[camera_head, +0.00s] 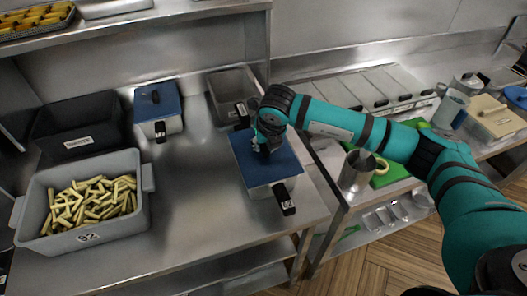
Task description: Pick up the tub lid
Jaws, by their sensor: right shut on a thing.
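A blue tub lid (278,170) sits on a light tub (258,193) near the right end of the steel counter. A black label tag hangs at the tub's front. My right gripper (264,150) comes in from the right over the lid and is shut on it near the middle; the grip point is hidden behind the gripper. I cannot tell a gap between lid and tub. A second blue-lidded tub (158,107) stands farther left. My left gripper is not in view.
A grey bin of fries (147,218) stands at the front left, with an empty black bin (75,125) behind it. An open steel pan (232,92) is behind the lid. A metal jug (356,172) and green board (392,176) are on the right counter. Bare counter (200,190) lies between.

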